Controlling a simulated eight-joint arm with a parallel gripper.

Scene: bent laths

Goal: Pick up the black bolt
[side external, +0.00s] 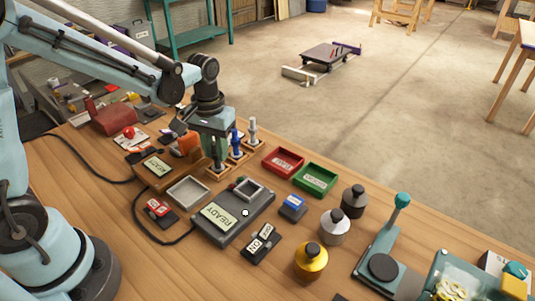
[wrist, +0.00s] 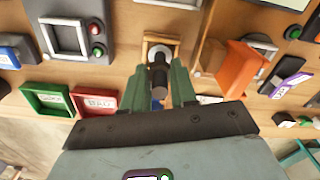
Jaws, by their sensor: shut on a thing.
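The black bolt (wrist: 158,72) stands upright between the two green fingers of my gripper (wrist: 158,88) in the wrist view. Its lower end is at a pale ring on a small wooden holder (wrist: 148,39); I cannot tell whether it is clear of the holder. In the side external view my gripper (side external: 217,150) points down around the dark bolt (side external: 217,160), at the front left of a row of three holders. A blue bolt (side external: 236,142) and a light grey bolt (side external: 252,130) stand upright in the other holders, close to the right.
An orange block (side external: 186,144) is close on the left. A red tray (side external: 283,161) and a green tray (side external: 315,179) lie to the right. A grey device with a READY screen (side external: 222,215) is in front.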

